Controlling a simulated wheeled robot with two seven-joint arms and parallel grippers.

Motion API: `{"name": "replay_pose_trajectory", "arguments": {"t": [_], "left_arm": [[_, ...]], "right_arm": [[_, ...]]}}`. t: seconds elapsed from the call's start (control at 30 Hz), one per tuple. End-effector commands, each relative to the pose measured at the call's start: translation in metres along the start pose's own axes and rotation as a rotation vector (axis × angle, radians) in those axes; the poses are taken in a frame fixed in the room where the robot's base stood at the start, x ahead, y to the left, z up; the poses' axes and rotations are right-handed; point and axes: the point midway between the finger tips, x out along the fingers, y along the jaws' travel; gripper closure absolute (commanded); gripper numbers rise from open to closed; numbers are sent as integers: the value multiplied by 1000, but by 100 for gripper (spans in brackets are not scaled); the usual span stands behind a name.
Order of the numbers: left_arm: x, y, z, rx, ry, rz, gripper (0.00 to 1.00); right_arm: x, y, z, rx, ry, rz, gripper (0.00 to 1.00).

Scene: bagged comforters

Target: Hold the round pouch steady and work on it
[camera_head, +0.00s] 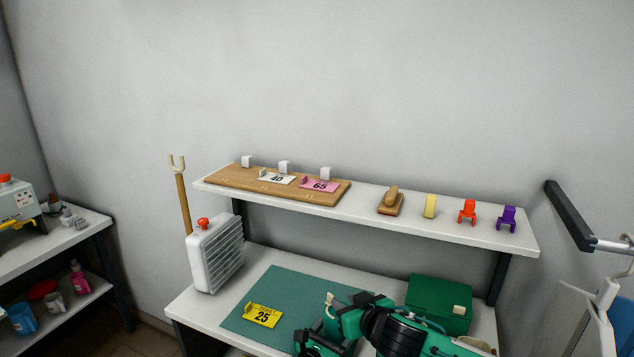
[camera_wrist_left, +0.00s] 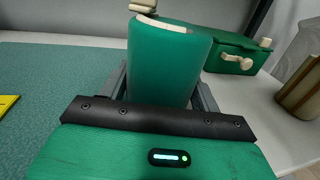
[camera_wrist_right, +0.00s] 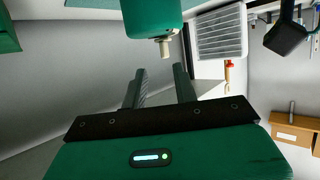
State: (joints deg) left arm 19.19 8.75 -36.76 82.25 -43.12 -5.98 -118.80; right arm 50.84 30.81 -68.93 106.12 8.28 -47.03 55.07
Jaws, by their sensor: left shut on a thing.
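The round green pouch (camera_wrist_left: 170,65) stands upright in the left wrist view, with a cream piece on its top. My left gripper (camera_wrist_left: 160,92) is shut on its lower part, one finger at each side. The pouch also shows at the top of the right wrist view (camera_wrist_right: 152,15), its cream toggle (camera_wrist_right: 164,48) pointing towards my right gripper. My right gripper (camera_wrist_right: 160,78) is open and empty, with a gap between its fingertips and the toggle. In the head view my right arm covers much of this area at the bottom middle.
A green cutting mat (camera_head: 275,285) carries a yellow 25 tag (camera_head: 263,315). A green box (camera_head: 440,305) stands right of it, a white heater (camera_head: 215,255) left. The shelf above holds a wooden board (camera_head: 225,178), a brush (camera_head: 391,202) and coloured clips. The mat's left part is mostly clear.

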Motion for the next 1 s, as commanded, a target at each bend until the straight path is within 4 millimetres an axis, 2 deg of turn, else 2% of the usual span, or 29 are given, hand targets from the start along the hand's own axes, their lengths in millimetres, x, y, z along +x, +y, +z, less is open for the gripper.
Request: {"name": "replay_pose_trajectory", "arguments": {"t": [0.2, 0.27, 0.5, 1.0], "left_arm": [[0, 0, 0, 0, -1, 0, 58], [0, 0, 1, 0, -1, 0, 58], [0, 0, 1, 0, -1, 0, 58], [0, 0, 0, 0, -1, 0, 58]], "right_arm": [[-45, 0, 1, 0, 0, -1, 71], [-51, 0, -5, -6, 7, -1, 71], [-22, 4, -48, -83, 57, 1, 71], [16, 4, -141, -235, 159, 9, 71]]}}
